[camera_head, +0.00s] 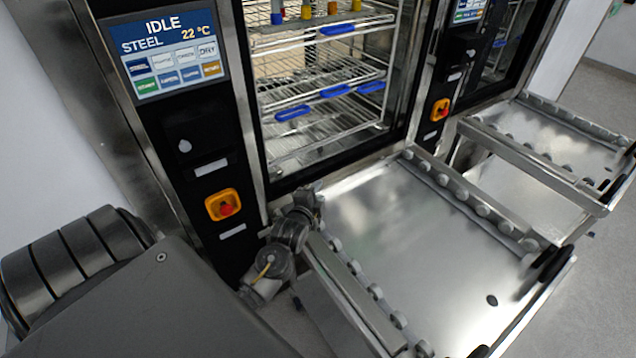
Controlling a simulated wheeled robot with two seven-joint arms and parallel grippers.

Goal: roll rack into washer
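A multi-level wire rack (318,92) with blue clips stands inside the chamber of the near washer (258,120). Small yellow and dark-red items stand on its top level, which is cut off by the frame. A bare steel platform (420,250) with rollers along both sides lies in front of the chamber opening. My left gripper (309,198) is at the platform's far left corner, by the lower left of the opening. Its fingers are small and dark, so I cannot tell whether they are open or hold anything. My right gripper is not in view.
The washer's screen (168,52) reads IDLE, STEEL, 22 °C. An orange-framed red button (224,205) is below it. A second washer (490,50) stands to the right with another roller platform (550,140) before it. Grey floor (605,90) is free at far right.

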